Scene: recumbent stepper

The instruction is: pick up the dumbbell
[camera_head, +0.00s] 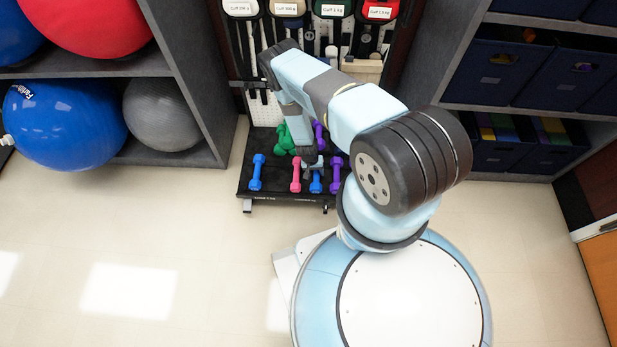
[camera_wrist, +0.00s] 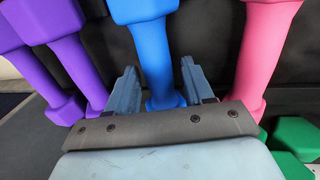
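Several dumbbells lie on a low black rack: a blue one (camera_head: 316,186) at the front, a pink one (camera_head: 296,175) to its left, a purple one (camera_head: 336,174) to its right and another blue one (camera_head: 256,172) at the far left. My gripper (camera_head: 312,163) is low over the rack, at the front blue dumbbell's far end. In the wrist view my gripper (camera_wrist: 160,88) is open, one finger on each side of the blue dumbbell's handle (camera_wrist: 155,55). The handle's lower end is partly hidden behind the gripper body. I cannot tell whether the fingers touch it.
In the wrist view, purple dumbbells (camera_wrist: 78,60) stand close on the left and the pink one (camera_wrist: 258,55) close on the right. Green dumbbells (camera_head: 284,140) lie farther back. Shelves with exercise balls (camera_head: 65,122) and dark bins (camera_head: 500,65) flank the rack. The front floor is clear.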

